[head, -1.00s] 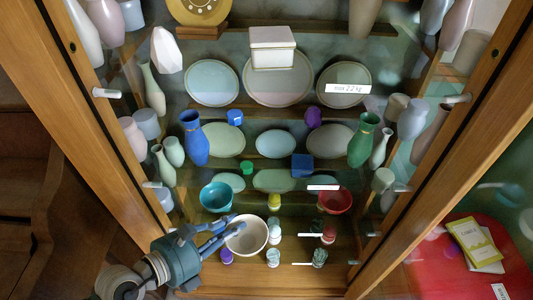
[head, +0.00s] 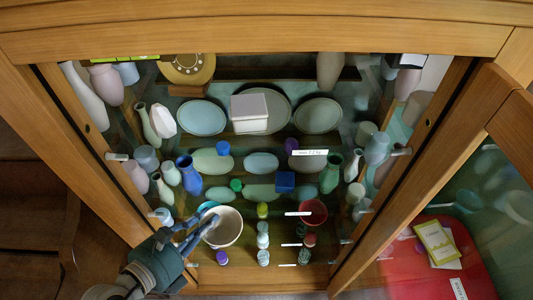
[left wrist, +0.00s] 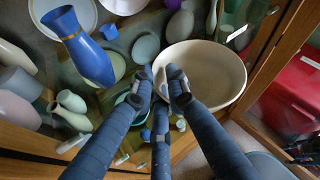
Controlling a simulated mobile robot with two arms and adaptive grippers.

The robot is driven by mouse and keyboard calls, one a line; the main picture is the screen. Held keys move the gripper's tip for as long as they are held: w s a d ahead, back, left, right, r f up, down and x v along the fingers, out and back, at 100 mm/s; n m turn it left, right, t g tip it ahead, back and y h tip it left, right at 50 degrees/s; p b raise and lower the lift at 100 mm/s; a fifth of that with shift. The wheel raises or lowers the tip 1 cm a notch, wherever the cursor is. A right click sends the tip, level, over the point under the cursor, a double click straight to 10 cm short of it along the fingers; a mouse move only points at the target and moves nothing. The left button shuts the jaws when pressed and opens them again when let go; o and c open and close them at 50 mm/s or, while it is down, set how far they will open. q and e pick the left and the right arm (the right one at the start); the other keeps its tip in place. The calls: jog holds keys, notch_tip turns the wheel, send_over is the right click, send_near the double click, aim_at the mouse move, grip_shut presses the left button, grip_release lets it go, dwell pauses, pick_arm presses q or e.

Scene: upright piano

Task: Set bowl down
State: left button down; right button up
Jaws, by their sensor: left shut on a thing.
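My left gripper (head: 203,226) is shut on the rim of a cream bowl (head: 224,232) at the lower left of the cabinet opening. The bowl is upright, its inside facing my head camera, and looks empty. In the left wrist view the cream bowl (left wrist: 205,72) lies to the right of the fingertips (left wrist: 163,84) of my gripper. A teal bowl (head: 207,207) is mostly hidden behind the cream one in the head view. A red bowl (head: 313,211) stands on the right of the lower shelf. My right gripper is not in view.
Vases, including a blue one (head: 187,177) and a green one (head: 331,174), line both sides. Small jars, such as a purple one (head: 221,258), stand on the low shelf (head: 275,278). An open glass door (head: 440,170) and a red surface (head: 405,275) are at right.

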pick_arm(q)
jog(key=shift+w+d+r+p, duration=0.1)
jog(key=shift+d+r+p, duration=0.2)
jog(key=shift+r, duration=0.2)
jog(key=p, duration=0.4)
send_over(247, 183)
jog(key=shift+f, duration=1.85)
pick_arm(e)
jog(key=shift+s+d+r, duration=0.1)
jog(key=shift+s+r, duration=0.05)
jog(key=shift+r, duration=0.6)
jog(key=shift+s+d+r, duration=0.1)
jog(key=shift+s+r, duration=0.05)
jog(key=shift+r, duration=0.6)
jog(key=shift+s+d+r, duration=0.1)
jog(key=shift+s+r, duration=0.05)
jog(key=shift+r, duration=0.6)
pick_arm(q)
jog(key=shift+f+b, duration=0.1)
jog(key=shift+b, duration=0.25)
jog(key=c, duration=2)
grip_release()
